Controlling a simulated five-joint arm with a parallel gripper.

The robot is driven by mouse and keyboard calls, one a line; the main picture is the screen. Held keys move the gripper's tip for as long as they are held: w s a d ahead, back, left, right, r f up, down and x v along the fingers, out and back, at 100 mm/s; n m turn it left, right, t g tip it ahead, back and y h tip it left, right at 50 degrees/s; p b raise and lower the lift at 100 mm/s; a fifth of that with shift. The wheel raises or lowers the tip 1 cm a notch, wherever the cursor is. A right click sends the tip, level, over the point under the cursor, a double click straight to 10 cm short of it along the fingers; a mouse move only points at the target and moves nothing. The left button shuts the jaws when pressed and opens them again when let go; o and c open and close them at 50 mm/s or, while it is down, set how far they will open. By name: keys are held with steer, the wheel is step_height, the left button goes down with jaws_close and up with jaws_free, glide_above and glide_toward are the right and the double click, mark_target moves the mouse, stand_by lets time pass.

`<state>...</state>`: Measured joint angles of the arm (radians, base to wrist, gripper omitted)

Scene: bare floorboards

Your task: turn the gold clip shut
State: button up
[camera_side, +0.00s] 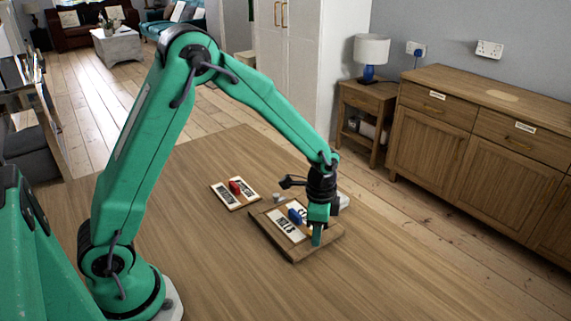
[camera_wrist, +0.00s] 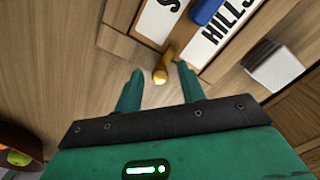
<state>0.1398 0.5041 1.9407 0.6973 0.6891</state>
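The gold clip (camera_wrist: 161,75) shows in the wrist view as a short gold bar with a rounded near end. It is at the edge of a wooden board (camera_wrist: 230,66) that carries white plates with black lettering. My gripper (camera_wrist: 160,71) is open, with its two green fingers on either side of the clip's near end in this view. A gap shows between each finger and the clip, and I cannot tell the height difference. In the side view my gripper (camera_side: 316,236) points down over the right part of the board (camera_side: 297,253) and hides much of that side.
To the left lies a smaller lettered board (camera_side: 222,200) with a red piece (camera_side: 235,187). A white block (camera_wrist: 273,64) is right of the clip in the wrist view.

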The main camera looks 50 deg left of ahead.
step_height(320, 180, up, 8)
steer(key=shift+f, duration=0.25)
steer(key=shift+r, duration=0.1)
stand_by(0.4)
steer(key=shift+s+a+r, duration=0.1)
steer(key=shift+s+r, duration=0.05)
steer(key=shift+r, duration=0.2)
steer(key=s+a+r+n+t, duration=0.2)
steer(key=s+r, duration=0.4)
steer(key=s, duration=0.4)
steer(key=s+a+r+n+t, duration=0.3)
steer(key=s+r+n, duration=0.4)
steer(key=s, duration=0.3)
steer(key=shift+a+r+n+t, duration=0.2)
steer(key=shift+a+n+t, duration=0.1)
steer(key=shift+a, duration=0.1)
steer(key=shift+w, duration=0.15)
stand_by(0.3)
